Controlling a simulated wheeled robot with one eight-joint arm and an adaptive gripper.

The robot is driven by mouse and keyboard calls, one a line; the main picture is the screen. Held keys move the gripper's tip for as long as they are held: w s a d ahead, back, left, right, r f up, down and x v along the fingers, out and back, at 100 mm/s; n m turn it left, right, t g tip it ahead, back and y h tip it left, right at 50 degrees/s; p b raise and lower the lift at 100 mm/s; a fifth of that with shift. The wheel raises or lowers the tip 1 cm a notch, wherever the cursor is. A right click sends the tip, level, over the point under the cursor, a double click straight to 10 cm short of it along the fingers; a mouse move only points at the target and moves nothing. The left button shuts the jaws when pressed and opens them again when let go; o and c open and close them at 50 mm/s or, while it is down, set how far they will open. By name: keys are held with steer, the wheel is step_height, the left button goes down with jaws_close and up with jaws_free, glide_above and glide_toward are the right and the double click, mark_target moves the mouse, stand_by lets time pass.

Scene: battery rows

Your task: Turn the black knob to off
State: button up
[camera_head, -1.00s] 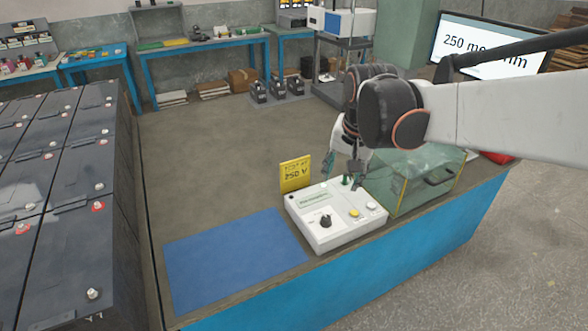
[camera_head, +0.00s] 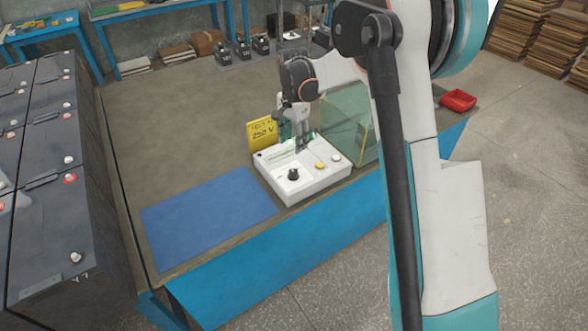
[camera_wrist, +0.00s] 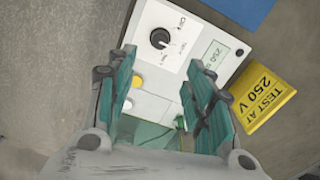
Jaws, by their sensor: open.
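The black knob (camera_head: 293,174) sits on the top face of a white tester box (camera_head: 318,183) at the bench's front edge. In the wrist view the knob (camera_wrist: 160,39) shows a pale pointer mark, with "OFF" and other labels printed around it. My gripper (camera_head: 303,147) is above the back part of the tester, behind the knob. In the wrist view my gripper (camera_wrist: 160,95) has its two teal-padded fingers spread wide with nothing between them. The knob lies beyond the fingertips, apart from them. Which label the pointer meets is hard to tell.
A yellow "TEST AT 250 V" sign (camera_head: 262,134) stands behind the tester. A yellow button (camera_head: 320,166) and a white one (camera_head: 336,157) are right of the knob. A clear box (camera_head: 352,125) stands at the right. A blue mat (camera_head: 208,210) lies flat at the left.

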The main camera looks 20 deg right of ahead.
mark_target(294, 171)
step_height(294, 171, down, 13)
steer(key=b, duration=0.4)
steer(key=shift+f, duration=0.2)
steer(key=c, duration=1.1)
